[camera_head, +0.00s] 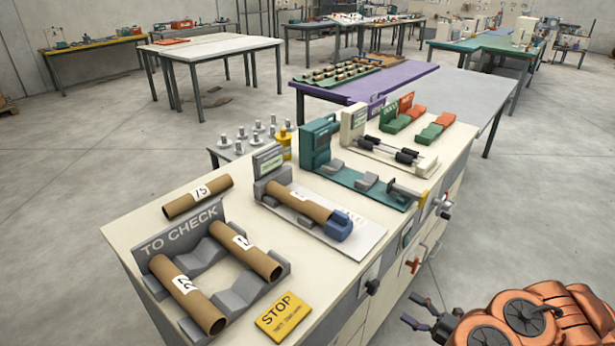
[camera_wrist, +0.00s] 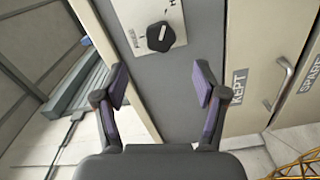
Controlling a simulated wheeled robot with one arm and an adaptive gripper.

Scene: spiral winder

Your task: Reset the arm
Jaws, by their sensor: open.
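My gripper (camera_head: 431,318) is low at the right of the head view, beside the bench front and apart from it. In the wrist view my gripper (camera_wrist: 160,88) has its two fingers spread wide with nothing between them. Beyond the fingers is the grey cabinet front with a black rotary knob (camera_wrist: 160,37) on a pale plate. My orange arm fills the lower right corner of the head view.
The bench holds a TO CHECK rack (camera_head: 180,238) with cardboard tubes, a loose tube (camera_head: 197,197), a yellow STOP sign (camera_head: 283,316) and a green machine (camera_head: 318,142). Drawers, one marked KEPT (camera_wrist: 238,87), line its front. Open floor (camera_head: 540,200) lies right of the bench.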

